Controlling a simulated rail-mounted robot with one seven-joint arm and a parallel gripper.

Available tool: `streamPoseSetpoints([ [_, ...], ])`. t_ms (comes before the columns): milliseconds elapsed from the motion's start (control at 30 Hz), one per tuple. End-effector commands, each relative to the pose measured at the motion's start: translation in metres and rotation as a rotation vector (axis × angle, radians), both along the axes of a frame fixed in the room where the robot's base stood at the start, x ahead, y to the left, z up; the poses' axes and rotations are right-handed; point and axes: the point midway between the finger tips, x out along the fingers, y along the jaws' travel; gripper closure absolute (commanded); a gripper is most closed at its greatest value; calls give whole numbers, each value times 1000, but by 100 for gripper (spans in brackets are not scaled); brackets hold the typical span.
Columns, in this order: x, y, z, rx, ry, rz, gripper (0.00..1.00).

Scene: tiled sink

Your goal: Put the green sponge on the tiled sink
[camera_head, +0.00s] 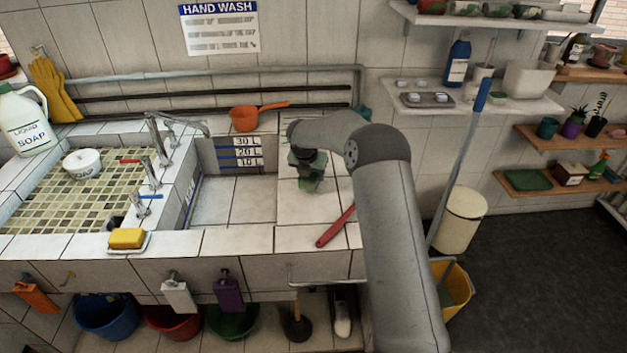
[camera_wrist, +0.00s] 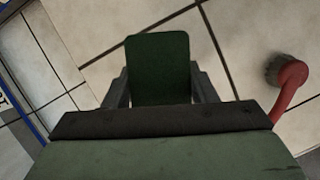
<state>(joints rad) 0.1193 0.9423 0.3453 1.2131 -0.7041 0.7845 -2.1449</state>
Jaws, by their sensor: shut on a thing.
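The green sponge (camera_wrist: 159,70) is a flat dark green block held between my gripper's two fingers in the wrist view. My gripper (camera_head: 309,183) is shut on it, over the white tiled top of the sink (camera_head: 250,240), right of the sunken basin. In the head view the sponge is small and hard to tell apart from my gripper. I cannot tell whether its underside touches the tiles.
A red-handled brush (camera_head: 336,226) lies on the tiles near my gripper and also shows in the wrist view (camera_wrist: 291,84). An orange dipper (camera_head: 246,118) sits behind. A yellow sponge (camera_head: 127,238) lies at the front left. Metal taps (camera_head: 157,150) stand left of the basin.

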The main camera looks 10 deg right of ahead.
Motion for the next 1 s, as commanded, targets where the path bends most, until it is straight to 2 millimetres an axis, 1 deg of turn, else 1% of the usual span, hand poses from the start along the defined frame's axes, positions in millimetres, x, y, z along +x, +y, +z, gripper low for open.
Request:
streamPoseSetpoints([
  [133,3,-10,-10,0,1,-3,69],
  [300,2,-8,-37,-1,3,0,69],
  [367,3,-8,-40,-1,0,0,69],
  [667,3,-8,-43,0,0,-1,69],
  [700,3,-8,-42,-1,-1,-1,43],
  [767,3,-8,-42,-1,-1,-1,26],
  [1000,3,-8,-42,-1,-1,-1,26],
])
